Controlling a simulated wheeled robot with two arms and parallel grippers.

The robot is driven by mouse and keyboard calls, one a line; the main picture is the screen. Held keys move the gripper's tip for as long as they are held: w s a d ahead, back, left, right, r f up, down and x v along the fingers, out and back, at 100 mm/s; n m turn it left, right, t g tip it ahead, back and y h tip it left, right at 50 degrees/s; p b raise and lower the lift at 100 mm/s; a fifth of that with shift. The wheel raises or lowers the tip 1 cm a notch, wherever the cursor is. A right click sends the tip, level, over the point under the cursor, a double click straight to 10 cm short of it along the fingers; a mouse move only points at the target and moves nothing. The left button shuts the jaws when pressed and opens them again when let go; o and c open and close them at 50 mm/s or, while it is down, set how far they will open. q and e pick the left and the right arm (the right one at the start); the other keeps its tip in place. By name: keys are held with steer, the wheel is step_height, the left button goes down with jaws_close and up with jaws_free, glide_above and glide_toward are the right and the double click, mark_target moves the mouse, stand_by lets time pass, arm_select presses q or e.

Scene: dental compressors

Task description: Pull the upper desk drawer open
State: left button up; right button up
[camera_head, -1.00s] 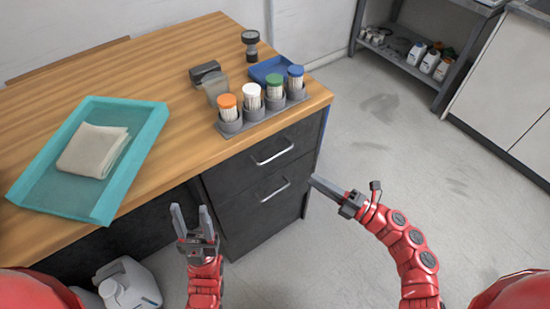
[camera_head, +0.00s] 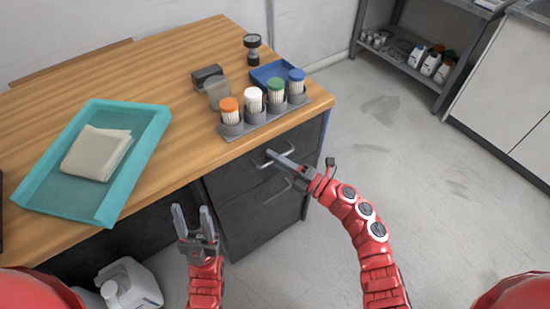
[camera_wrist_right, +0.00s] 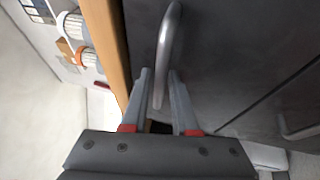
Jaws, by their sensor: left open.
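The dark grey upper drawer (camera_head: 232,178) is closed, flush under the right part of the wooden desk top. Its metal bar handle (camera_head: 290,153) is partly covered by my right gripper (camera_head: 270,155). In the right wrist view the handle (camera_wrist_right: 171,40) runs down between the two fingers of that gripper (camera_wrist_right: 160,75), which are apart with gaps beside the bar. I cannot tell whether either finger touches it. My left gripper (camera_head: 192,208) is open and empty in front of the desk, left of the drawers.
The lower drawer (camera_head: 240,225) is below, also closed. On the desk (camera_head: 60,75) stand a rack of capped containers (camera_head: 262,125), a blue tray (camera_head: 268,73) and a teal tray (camera_head: 35,185) with folded cloth (camera_head: 95,152). A white jug (camera_head: 130,287) stands underneath. The floor to the right is clear.

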jaws_close()
stand_by(1.3)
